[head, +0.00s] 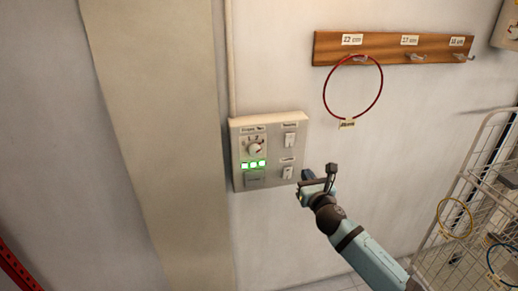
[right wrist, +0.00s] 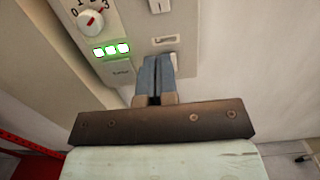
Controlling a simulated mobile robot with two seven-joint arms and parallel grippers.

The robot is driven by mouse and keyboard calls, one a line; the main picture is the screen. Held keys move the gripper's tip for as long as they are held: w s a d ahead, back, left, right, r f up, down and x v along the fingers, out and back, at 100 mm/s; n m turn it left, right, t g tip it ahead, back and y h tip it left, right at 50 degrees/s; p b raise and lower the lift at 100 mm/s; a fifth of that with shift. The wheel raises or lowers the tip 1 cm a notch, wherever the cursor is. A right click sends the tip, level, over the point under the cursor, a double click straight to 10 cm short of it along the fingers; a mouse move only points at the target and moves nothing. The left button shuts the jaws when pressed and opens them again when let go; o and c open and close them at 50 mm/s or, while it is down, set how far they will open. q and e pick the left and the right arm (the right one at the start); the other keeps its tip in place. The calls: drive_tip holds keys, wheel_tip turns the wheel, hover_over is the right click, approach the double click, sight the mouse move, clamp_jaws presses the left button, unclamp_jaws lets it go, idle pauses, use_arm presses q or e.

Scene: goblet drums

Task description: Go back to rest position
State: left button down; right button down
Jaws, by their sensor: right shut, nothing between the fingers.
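My right gripper (head: 303,188) is in front of the wall, at the lower right edge of a control panel (head: 238,150). In the right wrist view its two fingers (right wrist: 157,75) are together with nothing between them, over the lower right part of the panel. Whether the fingertips touch the panel I cannot tell. The panel has a rotary knob (head: 254,149), a row of lit green lights (head: 253,164), an upper switch (head: 289,140) and a lower switch (head: 288,173). My left gripper is not in view.
A wooden hook rail (head: 385,48) on the wall holds a red ring (head: 325,98) with a tag. A white wire rack (head: 462,180) stands at the right, with a yellow ring (head: 441,222) on it. A pillar (head: 165,130) is left of the panel.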

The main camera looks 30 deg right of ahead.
drive_tip(key=s+a+f+m+g+y+p, duration=0.2)
drive_tip(key=s+a+f+m+g+y, duration=0.2)
drive_tip(key=s+a+f+m, duration=0.95)
drive_tip(key=s+a+f+m+g+y+p, duration=0.1)
drive_tip(key=s+a+f+m, duration=0.3)
drive_tip(key=s+m, duration=0.3)
drive_tip(key=s+a+f+m+g+y+p, duration=0.1)
drive_tip(key=s+a+f+m, duration=0.3)
drive_tip(key=s+m, duration=0.4)
drive_tip(key=shift+s+a+m+g+y, duration=0.2)
drive_tip(key=shift+a+m+g+y, duration=0.5)
drive_tip(key=shift+a+m, duration=0.2)
